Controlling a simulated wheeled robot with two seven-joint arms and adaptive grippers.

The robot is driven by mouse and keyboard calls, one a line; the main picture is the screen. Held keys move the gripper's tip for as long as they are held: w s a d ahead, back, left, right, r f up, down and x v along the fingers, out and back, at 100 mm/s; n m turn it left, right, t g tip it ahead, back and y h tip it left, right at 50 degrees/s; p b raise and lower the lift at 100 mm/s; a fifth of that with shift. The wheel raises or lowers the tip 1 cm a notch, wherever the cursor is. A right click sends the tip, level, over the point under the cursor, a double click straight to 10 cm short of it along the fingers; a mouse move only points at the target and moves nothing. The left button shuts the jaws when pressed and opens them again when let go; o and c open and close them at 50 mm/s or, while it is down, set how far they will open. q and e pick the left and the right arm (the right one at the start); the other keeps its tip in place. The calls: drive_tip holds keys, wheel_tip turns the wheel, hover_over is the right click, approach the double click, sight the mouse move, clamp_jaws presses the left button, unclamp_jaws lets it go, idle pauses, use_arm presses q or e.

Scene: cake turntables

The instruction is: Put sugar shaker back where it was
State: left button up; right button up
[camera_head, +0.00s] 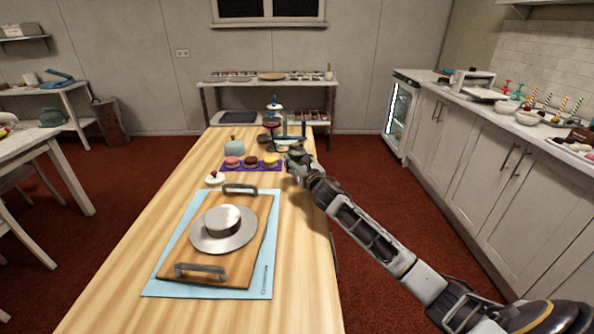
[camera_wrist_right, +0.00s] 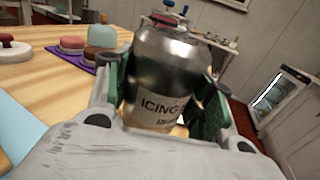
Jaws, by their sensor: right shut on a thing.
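My right gripper (camera_head: 297,157) is at the right edge of the wooden table, beside the purple mat. In the right wrist view, it is shut around a shiny metal shaker (camera_wrist_right: 172,75) with a pale label reading "ICING". The shaker looks roughly upright between the green-lined fingers. Its base is hidden by the gripper, so I cannot tell if it touches the table. In the head view the gripper mostly hides the shaker. My left gripper is not in view.
A purple mat (camera_head: 226,168) with round cakes lies left of the gripper. A pale blue jar (camera_head: 234,147) and a stand (camera_head: 275,108) are farther back. A metal turntable (camera_head: 205,242) sits on a handled board (camera_head: 180,263) nearer. The near right tabletop is clear.

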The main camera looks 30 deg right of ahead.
wheel_tip(320, 180, down, 2)
drive_tip(key=shift+f+b, duration=0.2)
drive_tip(key=shift+b, duration=0.2)
drive_tip(key=shift+f, duration=0.6)
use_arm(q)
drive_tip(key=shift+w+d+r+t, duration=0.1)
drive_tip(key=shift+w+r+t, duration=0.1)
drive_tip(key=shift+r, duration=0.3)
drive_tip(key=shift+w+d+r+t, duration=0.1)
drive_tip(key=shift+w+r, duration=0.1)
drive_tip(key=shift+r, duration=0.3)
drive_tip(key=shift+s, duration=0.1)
use_arm(e)
drive_tip(key=shift+f, duration=0.15)
drive_tip(key=o, duration=1.2)
drive_tip(key=shift+c, duration=0.2)
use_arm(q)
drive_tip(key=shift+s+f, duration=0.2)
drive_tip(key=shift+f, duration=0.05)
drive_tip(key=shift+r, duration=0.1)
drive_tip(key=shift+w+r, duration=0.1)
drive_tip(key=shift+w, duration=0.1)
